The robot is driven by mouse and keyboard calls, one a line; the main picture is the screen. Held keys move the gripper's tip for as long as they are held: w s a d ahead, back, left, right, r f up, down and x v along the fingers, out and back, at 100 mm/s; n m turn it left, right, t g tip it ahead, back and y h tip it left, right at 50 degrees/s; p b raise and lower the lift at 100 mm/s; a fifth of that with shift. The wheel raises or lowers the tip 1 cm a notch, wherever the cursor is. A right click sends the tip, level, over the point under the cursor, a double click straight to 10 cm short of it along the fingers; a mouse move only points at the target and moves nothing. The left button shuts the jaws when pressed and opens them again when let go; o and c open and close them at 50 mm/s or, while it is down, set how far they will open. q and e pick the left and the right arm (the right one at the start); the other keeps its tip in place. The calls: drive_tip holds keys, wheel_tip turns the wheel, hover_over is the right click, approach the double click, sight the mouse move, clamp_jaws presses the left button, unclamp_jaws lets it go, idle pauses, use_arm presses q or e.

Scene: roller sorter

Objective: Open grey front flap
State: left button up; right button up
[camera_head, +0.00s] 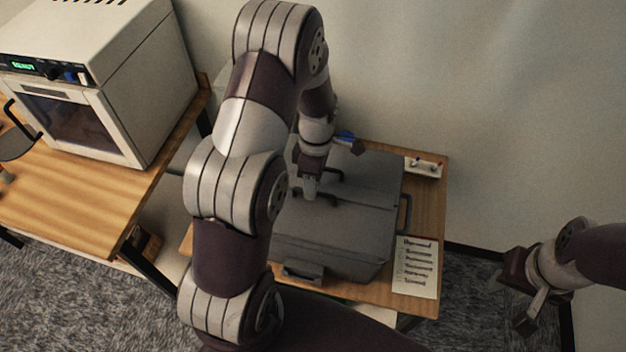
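A grey case (362,218) sits on a small wooden table, with what looks like its lids or flaps down. A dark handle (302,272) is on its front edge, and another dark handle (333,178) is on its top. My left gripper (311,190) points down at the top of the case, beside the top handle. My arm covers the left part of the case, and I cannot tell whether the fingers touch or grip the handle. My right gripper (516,297) is open and empty, off to the right of the table.
A printed sheet (415,267) lies on the table at the right of the case. A small white tray (424,168) is at the back right. A light oven-like machine (110,80) stands on a wooden desk (100,205) at left. A wall is behind the table.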

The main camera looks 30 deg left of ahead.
use_arm(q)
drive_tip(key=shift+f, duration=0.15)
drive_tip(key=shift+d, duration=0.1)
clamp_jaws()
idle(1.3)
